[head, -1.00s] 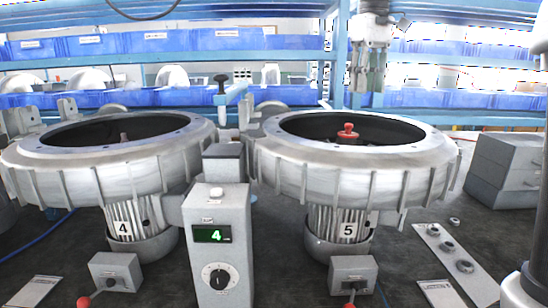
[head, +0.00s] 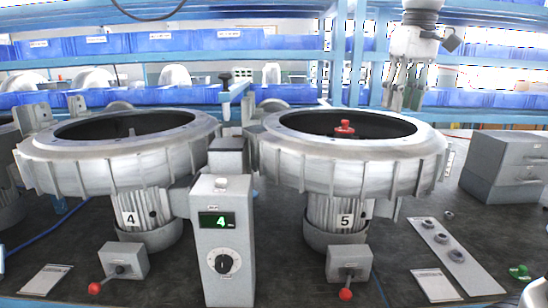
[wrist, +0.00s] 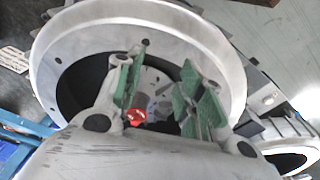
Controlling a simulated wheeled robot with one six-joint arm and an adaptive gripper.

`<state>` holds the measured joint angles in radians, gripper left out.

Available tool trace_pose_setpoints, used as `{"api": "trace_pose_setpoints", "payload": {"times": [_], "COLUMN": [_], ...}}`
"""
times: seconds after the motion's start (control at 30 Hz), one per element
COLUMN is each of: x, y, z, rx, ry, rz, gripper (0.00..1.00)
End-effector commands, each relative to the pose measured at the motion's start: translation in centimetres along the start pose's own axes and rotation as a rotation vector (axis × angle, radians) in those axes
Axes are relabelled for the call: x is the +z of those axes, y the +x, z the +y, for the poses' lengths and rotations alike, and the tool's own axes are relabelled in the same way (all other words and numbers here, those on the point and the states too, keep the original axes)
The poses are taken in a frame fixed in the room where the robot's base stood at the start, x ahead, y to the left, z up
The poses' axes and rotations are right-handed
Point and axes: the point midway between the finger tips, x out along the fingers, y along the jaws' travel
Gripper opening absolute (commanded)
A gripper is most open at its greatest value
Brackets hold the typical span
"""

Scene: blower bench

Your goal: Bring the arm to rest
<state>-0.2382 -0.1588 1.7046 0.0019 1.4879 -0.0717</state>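My gripper (head: 405,98) hangs from my arm at the upper right in the head view, above and behind the right rim of blower 5 (head: 345,163). In the wrist view its green-padded fingers (wrist: 158,95) are apart with nothing held between them. A red knob (head: 344,127) stands inside the round opening of blower 5. The red knob also shows in the wrist view (wrist: 136,116), well below the fingers. The wrist view looks down into the blower's ring-shaped housing (wrist: 215,55).
Blower 4 (head: 120,160) stands at the left. A control box (head: 224,270) with a green "4" stands between the blowers. A grey drawer unit (head: 507,165) is at the right, near a plate with sockets (head: 440,243). A rack with blue bins (head: 80,45) runs behind.

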Motion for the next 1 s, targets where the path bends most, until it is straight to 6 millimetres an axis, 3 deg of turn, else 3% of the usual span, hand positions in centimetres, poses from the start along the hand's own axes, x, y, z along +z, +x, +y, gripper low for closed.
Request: {"api": "trace_pose_setpoints", "payload": {"times": [0.17, 0.4, 0.5, 0.67, 1.0], "x": [6.0, 16.7, 19.5, 21.4, 21.5], "y": [2.5, 9.8, 12.5, 14.5, 14.6], "z": [1.7, 3.0, 3.1, 3.1, 3.0], "rx": [0.014, 0.047, 0.059, 0.067, 0.067], "ry": [0.084, 0.235, 0.277, 0.306, 0.307], "rz": [0.069, 0.202, 0.240, 0.265, 0.265], "gripper": [0.38, 0.38, 0.38, 0.38, 0.38]}}
